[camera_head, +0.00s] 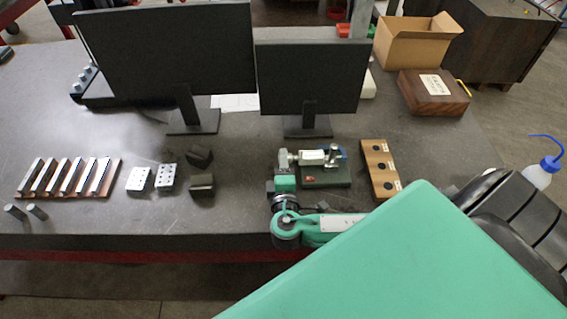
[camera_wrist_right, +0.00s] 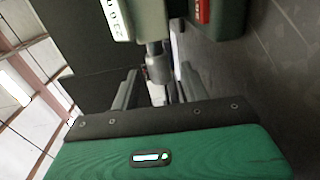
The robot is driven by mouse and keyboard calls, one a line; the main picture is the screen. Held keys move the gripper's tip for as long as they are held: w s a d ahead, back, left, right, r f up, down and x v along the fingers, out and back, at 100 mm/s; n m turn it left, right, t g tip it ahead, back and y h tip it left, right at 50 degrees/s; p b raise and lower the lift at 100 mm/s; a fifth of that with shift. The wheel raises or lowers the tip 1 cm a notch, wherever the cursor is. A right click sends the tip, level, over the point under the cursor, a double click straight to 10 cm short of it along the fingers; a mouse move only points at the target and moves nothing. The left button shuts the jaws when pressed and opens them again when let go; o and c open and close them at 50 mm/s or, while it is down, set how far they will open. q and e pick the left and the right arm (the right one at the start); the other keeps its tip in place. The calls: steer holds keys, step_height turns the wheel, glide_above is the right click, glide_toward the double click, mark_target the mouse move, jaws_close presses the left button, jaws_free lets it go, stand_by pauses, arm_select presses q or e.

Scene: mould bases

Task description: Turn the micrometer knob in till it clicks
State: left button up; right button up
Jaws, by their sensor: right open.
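The micrometer (camera_head: 313,157) lies in a dark green stand (camera_head: 325,178) in front of the right monitor. Its white display also shows at the top of the right wrist view (camera_wrist_right: 115,18). The grey micrometer knob (camera_wrist_right: 157,66) points down toward my right gripper (camera_wrist_right: 158,90). That gripper is open, with one finger on either side of the knob's end; whether a finger touches it I cannot tell. In the head view my right gripper (camera_head: 285,168) is at the micrometer's left end, and partly hides it. My left gripper is not in view.
Two monitors (camera_head: 170,55) stand behind. A wooden block with dark holes (camera_head: 380,170) is right of the stand. Slotted bars (camera_head: 68,178), drilled metal blocks (camera_head: 168,176) and dark blocks (camera_head: 202,186) lie left. A cardboard box (camera_head: 415,45) and wooden case (camera_head: 433,92) are at back right.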

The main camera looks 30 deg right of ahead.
steer(key=b+v, duration=0.4)
steer(key=v, duration=0.8)
steer(key=shift+s+f, duration=0.1)
steer(key=shift+s, duration=0.2)
steer(key=shift+s+a, duration=0.25)
steer(key=shift+s, duration=0.05)
steer(key=shift+c, duration=0.6)
